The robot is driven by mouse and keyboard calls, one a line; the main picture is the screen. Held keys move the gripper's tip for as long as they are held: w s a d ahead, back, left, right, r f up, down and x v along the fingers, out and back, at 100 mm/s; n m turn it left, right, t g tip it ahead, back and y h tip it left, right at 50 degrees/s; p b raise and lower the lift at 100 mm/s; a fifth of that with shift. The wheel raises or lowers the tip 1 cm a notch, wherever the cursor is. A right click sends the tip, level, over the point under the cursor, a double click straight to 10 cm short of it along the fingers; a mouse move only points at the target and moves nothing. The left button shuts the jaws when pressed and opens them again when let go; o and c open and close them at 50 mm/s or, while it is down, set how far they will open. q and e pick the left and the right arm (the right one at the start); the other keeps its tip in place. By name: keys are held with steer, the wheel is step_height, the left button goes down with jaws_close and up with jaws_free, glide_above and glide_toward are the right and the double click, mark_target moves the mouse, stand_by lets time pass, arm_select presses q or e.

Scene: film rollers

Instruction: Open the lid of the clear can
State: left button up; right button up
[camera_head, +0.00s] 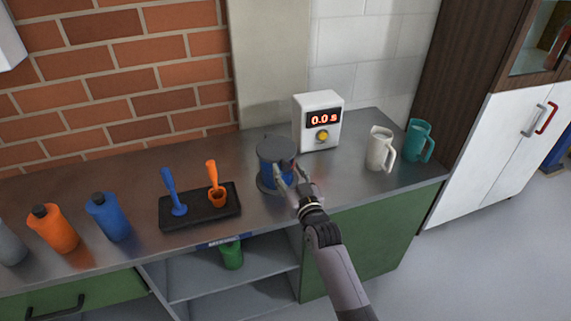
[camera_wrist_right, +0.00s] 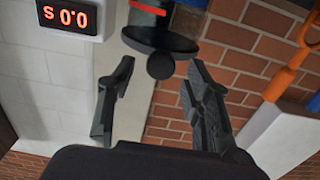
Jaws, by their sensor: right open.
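The clear can (camera_head: 268,175) stands on the metal counter and has something blue inside. Its dark round lid (camera_head: 276,148) sits on top. In the upside-down right wrist view, the lid (camera_wrist_right: 150,40) shows as a black disc with a round knob (camera_wrist_right: 160,66), and a red band is seen beside it. My right gripper (camera_head: 288,174) is at the near right side of the can, its fingers partly covering the can. In the wrist view the fingers (camera_wrist_right: 155,82) are apart with nothing between them; the knob lies just beyond the tips. My left gripper is not in view.
A white timer (camera_head: 318,138) reading 0.0 stands behind the can. White (camera_head: 379,150) and teal (camera_head: 418,142) jugs are to the right. A black tray (camera_head: 200,208) with blue and orange tools is left, then orange (camera_head: 52,230) and blue (camera_head: 108,217) bottles.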

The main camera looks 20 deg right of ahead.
mark_target(287, 168)
steer(key=shift+w, duration=1.75)
steer(key=shift+c, duration=0.5)
jaws_close()
